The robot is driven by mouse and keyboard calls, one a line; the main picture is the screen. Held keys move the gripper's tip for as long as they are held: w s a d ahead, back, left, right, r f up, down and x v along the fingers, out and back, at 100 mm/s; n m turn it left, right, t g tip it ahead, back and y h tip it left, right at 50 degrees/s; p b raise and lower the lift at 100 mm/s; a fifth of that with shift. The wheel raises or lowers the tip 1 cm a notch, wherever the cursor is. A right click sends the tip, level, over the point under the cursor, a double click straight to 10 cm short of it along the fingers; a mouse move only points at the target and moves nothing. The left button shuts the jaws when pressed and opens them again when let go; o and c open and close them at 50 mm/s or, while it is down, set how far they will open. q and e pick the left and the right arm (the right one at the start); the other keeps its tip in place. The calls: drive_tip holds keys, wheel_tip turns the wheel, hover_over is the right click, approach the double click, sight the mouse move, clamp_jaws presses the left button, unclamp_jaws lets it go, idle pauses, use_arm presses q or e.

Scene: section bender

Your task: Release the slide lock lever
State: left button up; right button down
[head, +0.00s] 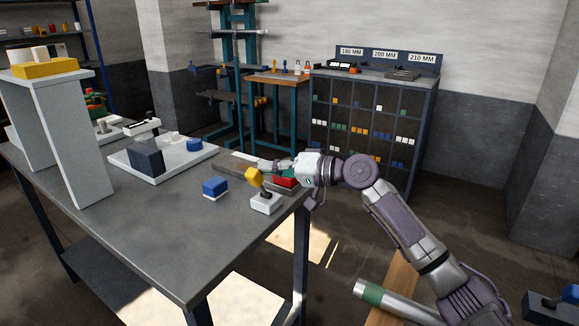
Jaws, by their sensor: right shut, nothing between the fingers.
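A short lever with a yellow knob (254,179) stands tilted to the left on a small white block (266,204) near the right edge of the grey table. It looks like the lock lever, but no label shows. My right gripper (264,165) is shut and empty, just behind and above the yellow knob. I cannot tell whether its fingers touch the lever. A red part (286,182) sits below my right wrist, partly hidden by it. My left gripper is out of view.
A white plate (172,163) with a dark block stands further left, beside a tall grey frame (80,140). A labelled bin cabinet (372,78) stands behind. The table's front is clear.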

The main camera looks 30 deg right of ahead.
drive_tip(key=shift+a+f, duration=0.1)
drive_tip(key=shift+f, duration=0.1)
drive_tip(key=shift+s, duration=0.15)
drive_tip(key=v, duration=1.2)
drive_tip(key=shift+r, duration=0.3)
